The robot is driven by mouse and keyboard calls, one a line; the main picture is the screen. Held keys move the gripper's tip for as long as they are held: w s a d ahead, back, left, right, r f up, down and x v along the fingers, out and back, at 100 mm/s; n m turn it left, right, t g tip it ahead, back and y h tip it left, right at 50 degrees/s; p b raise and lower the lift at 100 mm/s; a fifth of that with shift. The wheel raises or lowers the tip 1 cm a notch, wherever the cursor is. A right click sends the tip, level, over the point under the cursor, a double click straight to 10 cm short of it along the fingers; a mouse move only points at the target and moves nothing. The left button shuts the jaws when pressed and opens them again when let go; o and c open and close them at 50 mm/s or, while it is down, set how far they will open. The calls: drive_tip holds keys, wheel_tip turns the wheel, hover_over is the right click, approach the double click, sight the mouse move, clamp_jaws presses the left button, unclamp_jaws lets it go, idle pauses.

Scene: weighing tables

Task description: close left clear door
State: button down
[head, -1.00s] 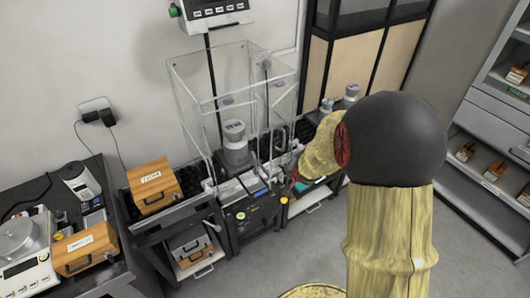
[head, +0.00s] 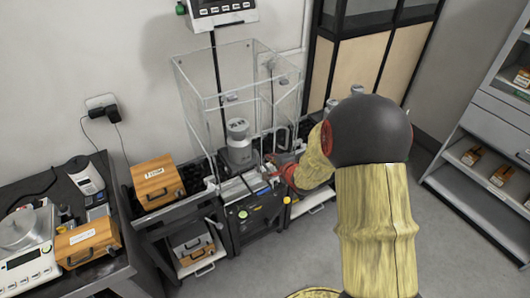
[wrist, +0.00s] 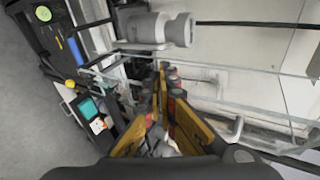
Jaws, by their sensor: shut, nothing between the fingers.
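The clear draft shield (head: 238,82) stands on the weighing unit, with transparent panes around a grey cylindrical weight (head: 240,145). Its left clear pane (head: 192,112) shows at the shield's left side; how far that door stands open I cannot tell. My gripper (head: 272,173) is at the shield's lower front right, right of the weight. In the wrist view my gripper (wrist: 162,72) has its yellow fingers together at the tips, with nothing between them. The weight (wrist: 150,27) lies across the top of that view, apart from the fingers. Contact with a pane is unclear.
A display (head: 218,8) hangs above the shield. Wooden cases (head: 157,183) stand at the left, near a balance (head: 25,240) on a dark table. Shelves (head: 485,150) stand at the right. Open floor (head: 300,250) lies in front.

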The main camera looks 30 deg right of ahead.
drive_tip(key=w+f, duration=0.1)
drive_tip(key=w, duration=0.5)
drive_tip(key=shift+w+d+f+b, duration=0.25)
drive_tip(key=shift+w+d+b, duration=0.1)
drive_tip(key=shift+b, duration=0.1)
drive_tip(key=w+p, duration=0.2)
drive_tip(key=w, duration=0.1)
drive_tip(key=shift+w+d, duration=0.1)
drive_tip(key=shift+d, duration=0.25)
drive_tip(key=shift+r, duration=0.1)
